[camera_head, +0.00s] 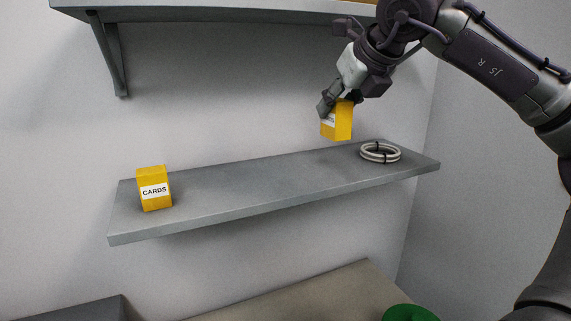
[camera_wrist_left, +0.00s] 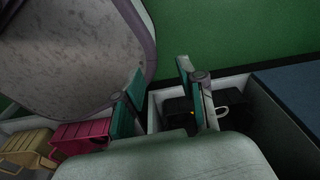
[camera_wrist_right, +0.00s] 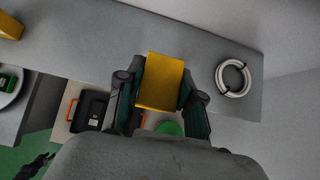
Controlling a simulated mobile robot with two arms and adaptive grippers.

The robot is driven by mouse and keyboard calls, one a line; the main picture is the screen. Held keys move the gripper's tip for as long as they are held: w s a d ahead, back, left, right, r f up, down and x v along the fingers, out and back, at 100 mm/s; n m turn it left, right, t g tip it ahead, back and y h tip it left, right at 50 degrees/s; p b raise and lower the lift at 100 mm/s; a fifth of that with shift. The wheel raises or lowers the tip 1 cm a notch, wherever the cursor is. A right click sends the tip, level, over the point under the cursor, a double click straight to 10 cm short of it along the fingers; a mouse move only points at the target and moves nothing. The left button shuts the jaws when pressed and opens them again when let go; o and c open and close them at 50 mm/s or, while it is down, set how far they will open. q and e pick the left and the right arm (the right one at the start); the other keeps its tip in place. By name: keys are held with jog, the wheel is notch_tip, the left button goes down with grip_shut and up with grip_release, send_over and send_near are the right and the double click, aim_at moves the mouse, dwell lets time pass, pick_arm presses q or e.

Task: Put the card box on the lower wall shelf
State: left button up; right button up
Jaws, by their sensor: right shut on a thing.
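My right gripper (camera_head: 342,101) is shut on a yellow card box (camera_head: 337,124) and holds it in the air above the lower wall shelf (camera_head: 240,190), toward its right part. In the right wrist view the held box (camera_wrist_right: 160,82) sits between the two fingers (camera_wrist_right: 159,100). A second yellow box labelled CARDS (camera_head: 154,189) stands on the left end of the shelf. My left gripper (camera_wrist_left: 165,100) shows only in the left wrist view; its fingers are apart with nothing between them.
A coiled pale cable (camera_head: 380,152) lies near the shelf's right end. The middle of the shelf is clear. An upper shelf (camera_head: 220,14) with a bracket (camera_head: 112,55) hangs above. A green round thing (camera_head: 408,313) is below. Bins (camera_wrist_left: 75,137) show in the left wrist view.

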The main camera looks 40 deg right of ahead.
jog(key=shift+w, duration=0.2)
jog(key=p+x, duration=0.1)
jog(key=x, duration=0.3)
jog(key=w+r+p+x, duration=0.1)
jog(key=p+x, duration=0.1)
jog(key=x, duration=0.2)
jog(key=p+x, duration=0.2)
jog(key=x, duration=0.2)
jog(key=shift+w+d, duration=0.15)
jog(key=shift+w, duration=0.35)
notch_tip(320, 180, down, 2)
jog(key=shift+f+p, duration=0.15)
jog(key=shift+p, duration=0.35)
jog(key=shift+d+f, duration=0.15)
jog(key=shift+f, duration=0.3)
pick_arm(q)
notch_tip(320, 180, up, 6)
jog(key=s, duration=0.2)
jog(key=shift+s+a, duration=0.15)
jog(key=shift+a, duration=0.15)
